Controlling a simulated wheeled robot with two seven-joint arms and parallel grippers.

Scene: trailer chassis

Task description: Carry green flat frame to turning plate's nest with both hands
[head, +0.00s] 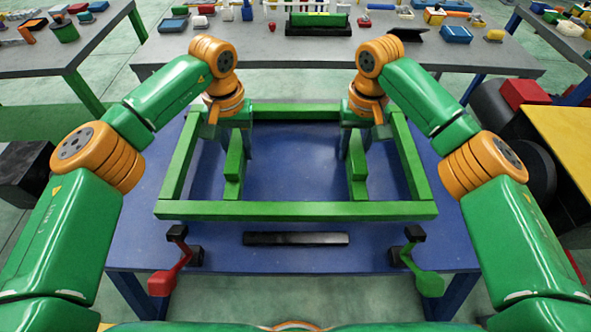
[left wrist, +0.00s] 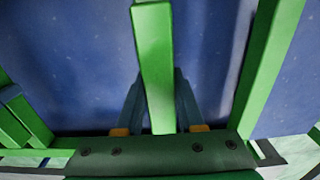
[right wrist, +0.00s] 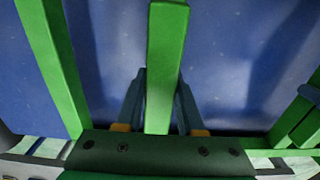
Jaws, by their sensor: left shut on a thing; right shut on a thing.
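The green flat frame (head: 296,210) is a rectangle of bars with two shorter inner bars, and lies level over the blue table top. My left gripper (head: 236,150) is shut on the left inner bar, which also runs between its fingers in the left wrist view (left wrist: 155,60). My right gripper (head: 352,148) is shut on the right inner bar, seen between its fingers in the right wrist view (right wrist: 165,60). Whether the frame touches the blue surface is hard to tell. I cannot make out a turning plate or nest for certain.
The blue table (head: 300,262) carries a black bar (head: 296,239) in front of the frame. A red lever (head: 165,280) and a green lever (head: 428,282) stand at its front corners. A grey bench (head: 290,50) with small items is behind; a yellow-topped unit (head: 566,135) is right.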

